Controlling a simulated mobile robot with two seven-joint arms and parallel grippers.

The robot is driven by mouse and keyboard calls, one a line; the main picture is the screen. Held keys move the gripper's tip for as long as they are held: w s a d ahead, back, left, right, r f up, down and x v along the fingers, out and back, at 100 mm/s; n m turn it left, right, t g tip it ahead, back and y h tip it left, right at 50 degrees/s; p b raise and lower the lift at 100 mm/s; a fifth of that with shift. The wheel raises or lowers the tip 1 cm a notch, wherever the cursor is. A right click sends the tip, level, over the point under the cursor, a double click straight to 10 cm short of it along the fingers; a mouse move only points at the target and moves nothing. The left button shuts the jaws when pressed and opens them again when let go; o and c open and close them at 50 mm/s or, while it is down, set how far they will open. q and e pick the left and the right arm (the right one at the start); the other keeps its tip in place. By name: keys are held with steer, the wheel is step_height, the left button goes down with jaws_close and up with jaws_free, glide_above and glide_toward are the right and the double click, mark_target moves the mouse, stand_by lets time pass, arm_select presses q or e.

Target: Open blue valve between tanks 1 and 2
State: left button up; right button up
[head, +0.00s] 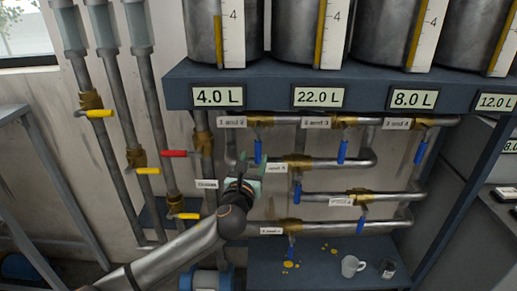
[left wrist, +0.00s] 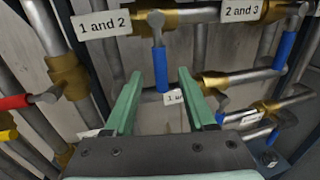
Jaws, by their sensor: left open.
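The blue valve handle under the "1 and 2" label (head: 232,122) hangs straight down, across its horizontal pipe (head: 285,120). The handle (head: 258,152) shows beside my left gripper (head: 247,164). In the left wrist view the same blue handle (left wrist: 161,70) hangs from a brass valve body (left wrist: 180,17), with the "1 and 2" label (left wrist: 102,23) to its left. It appears between the tips of my open green left fingers (left wrist: 157,78). I see no contact, and the exact depth gap is unclear. My right gripper is not in view.
Other blue handles hang nearby, such as the "2 and 3" one (head: 342,151). A red handle (head: 174,153) and yellow handles (head: 147,171) are on pipes to the left. A tank shelf (head: 275,75) overhangs above.

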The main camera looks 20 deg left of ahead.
mark_target(257, 151)
arm_select(q)
steer(key=shift+w+a, duration=0.15)
steer(key=shift+w, duration=1.35)
steer(key=shift+w+a, duration=0.1)
steer(key=shift+w, duration=1.4)
jaws_close()
